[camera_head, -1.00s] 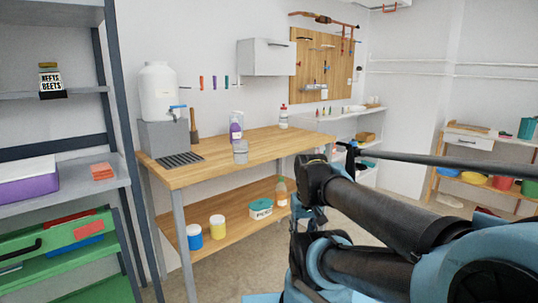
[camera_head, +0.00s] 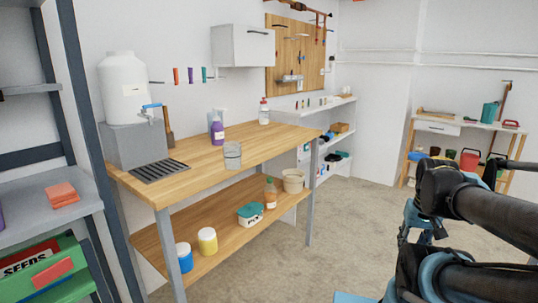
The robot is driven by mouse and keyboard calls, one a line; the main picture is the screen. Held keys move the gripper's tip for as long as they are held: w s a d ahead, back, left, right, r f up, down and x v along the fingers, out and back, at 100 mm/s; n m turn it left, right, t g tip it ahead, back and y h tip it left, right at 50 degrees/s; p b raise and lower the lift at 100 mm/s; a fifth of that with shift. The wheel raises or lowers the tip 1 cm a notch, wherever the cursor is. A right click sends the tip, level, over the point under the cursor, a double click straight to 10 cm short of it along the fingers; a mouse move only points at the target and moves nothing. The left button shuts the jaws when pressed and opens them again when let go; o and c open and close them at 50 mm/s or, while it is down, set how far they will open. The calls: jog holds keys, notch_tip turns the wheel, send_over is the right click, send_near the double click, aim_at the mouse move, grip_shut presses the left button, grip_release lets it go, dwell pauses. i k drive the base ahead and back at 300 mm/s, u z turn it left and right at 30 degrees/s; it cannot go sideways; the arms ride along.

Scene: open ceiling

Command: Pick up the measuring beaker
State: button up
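The measuring beaker (camera_head: 232,155) is a clear greyish cup standing upright on the top of the wooden workbench (camera_head: 200,176), near its front edge. My arm is at the right of the view, over the floor, well apart from the bench and the beaker. The end of my arm, where my gripper (camera_head: 416,226) seems to be, is a small blue and dark part partly hidden by the arm links. I cannot see whether its fingers are open or shut.
Behind the beaker stand a purple bottle (camera_head: 217,131) and a white, red-capped bottle (camera_head: 264,111). A white water dispenser (camera_head: 124,88) stands at the bench's left. Jars and a tub (camera_head: 250,213) sit on its lower shelf. A grey shelf (camera_head: 50,205) stands at left. Floor before the bench is clear.

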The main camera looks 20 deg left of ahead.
aim_at(231, 150)
jog(key=z, duration=0.95)
jog(key=k, duration=2.55)
jog(key=u, duration=1)
jog(key=i, duration=1)
jog(key=z, duration=0.05)
